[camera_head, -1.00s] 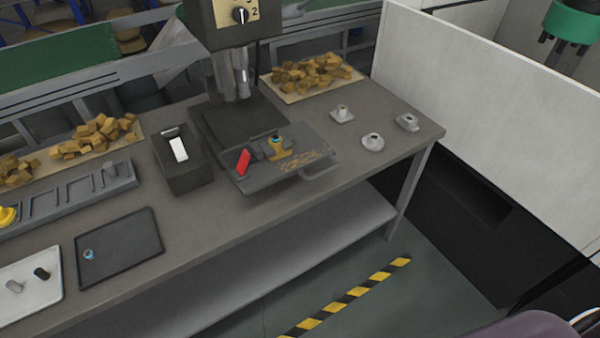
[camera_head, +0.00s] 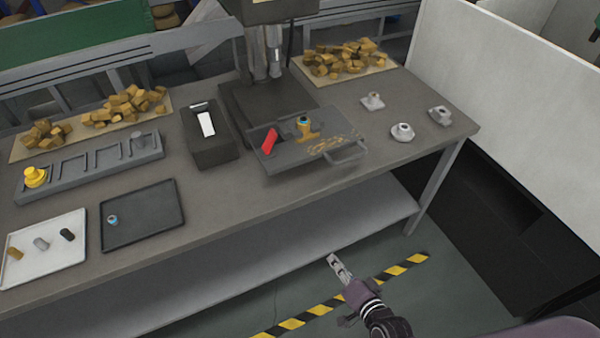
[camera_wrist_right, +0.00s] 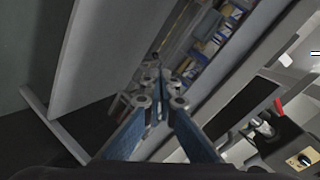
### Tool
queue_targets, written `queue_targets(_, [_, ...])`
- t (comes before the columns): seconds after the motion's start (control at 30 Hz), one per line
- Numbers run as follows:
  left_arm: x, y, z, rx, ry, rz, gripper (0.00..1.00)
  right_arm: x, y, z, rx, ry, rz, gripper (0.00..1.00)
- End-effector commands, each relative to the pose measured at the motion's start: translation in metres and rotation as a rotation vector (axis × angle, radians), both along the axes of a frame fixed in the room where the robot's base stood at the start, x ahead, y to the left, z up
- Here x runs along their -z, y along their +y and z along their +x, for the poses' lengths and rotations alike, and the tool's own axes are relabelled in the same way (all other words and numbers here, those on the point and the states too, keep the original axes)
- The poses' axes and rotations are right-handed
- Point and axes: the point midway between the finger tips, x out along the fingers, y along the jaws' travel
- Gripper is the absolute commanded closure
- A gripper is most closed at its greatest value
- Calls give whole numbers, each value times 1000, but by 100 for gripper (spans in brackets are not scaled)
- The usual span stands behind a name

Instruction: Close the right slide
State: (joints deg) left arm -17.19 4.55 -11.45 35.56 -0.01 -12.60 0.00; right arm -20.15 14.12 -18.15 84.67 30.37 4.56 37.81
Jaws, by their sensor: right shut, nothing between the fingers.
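The slide is a dark grey tray (camera_head: 285,158) pulled out in front of the press, with a looped handle (camera_head: 345,151) at its right front. A red piece (camera_head: 270,141) and a gold part with a blue ring (camera_head: 305,127) sit on it. My right gripper (camera_head: 334,260) is shut and empty. In the head view it appears below the slide, over the lower shelf's front edge, apart from the handle. Its two fingers also show, tips together, in the right wrist view (camera_wrist_right: 158,82). My left gripper is not in view.
The press (camera_head: 262,60) stands behind the slide. A dark box (camera_head: 217,150) is at its left, and several small grey fittings (camera_head: 402,132) are at its right. A black tray (camera_head: 150,225) and a white tray (camera_head: 60,258) lie left. Bare tabletop shows around the handle.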

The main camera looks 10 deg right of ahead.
Motion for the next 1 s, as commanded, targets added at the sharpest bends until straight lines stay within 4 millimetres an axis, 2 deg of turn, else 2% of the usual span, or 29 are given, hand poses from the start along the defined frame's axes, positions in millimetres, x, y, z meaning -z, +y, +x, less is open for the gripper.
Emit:
queue_targets(0.03, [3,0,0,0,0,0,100,-38,9,14,24,-60,105,100])
queue_targets(0.1, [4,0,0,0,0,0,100,-88,19,27,53,-126,254,100])
queue_targets(0.2, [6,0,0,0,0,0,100,-145,28,37,75,-192,432,100])
queue_targets(0.3, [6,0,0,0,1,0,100,-182,33,39,83,-229,552,100])
queue_targets(0.33, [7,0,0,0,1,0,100,-189,34,39,84,-235,573,100])
queue_targets(0.43, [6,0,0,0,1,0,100,-202,36,41,86,-246,616,100])
queue_targets(0.57, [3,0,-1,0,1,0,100,-205,39,52,88,-249,622,100])
queue_targets(1.0, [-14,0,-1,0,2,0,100,-205,65,131,86,-249,617,100])
